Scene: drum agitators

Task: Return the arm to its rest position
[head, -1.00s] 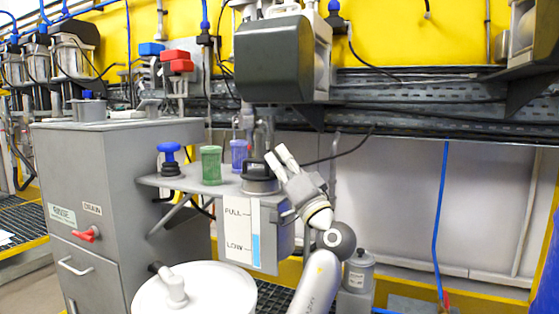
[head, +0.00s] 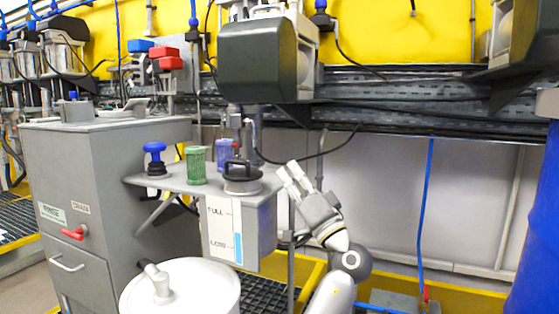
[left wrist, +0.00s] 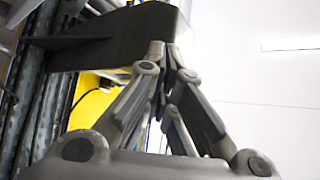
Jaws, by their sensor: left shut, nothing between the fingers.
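My left gripper (head: 287,170) shows in the head view as pale fingers pointing up and to the left. It is shut and empty, to the right of the black-lidded cap (head: 242,178) on the grey reservoir box, and appears clear of it. Its arm comes up from the bottom of the picture. In the left wrist view the gripper's fingers (left wrist: 165,55) come together at the tips, with nothing visible between them. My right gripper is in neither view.
A grey shelf holds a green cup (head: 196,165), a purple cup (head: 224,153) and a blue knob (head: 155,151). A dark motor housing (head: 260,60) hangs above. A white round lid (head: 185,288) lies in front. A blue barrel (head: 538,230) stands at the right edge.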

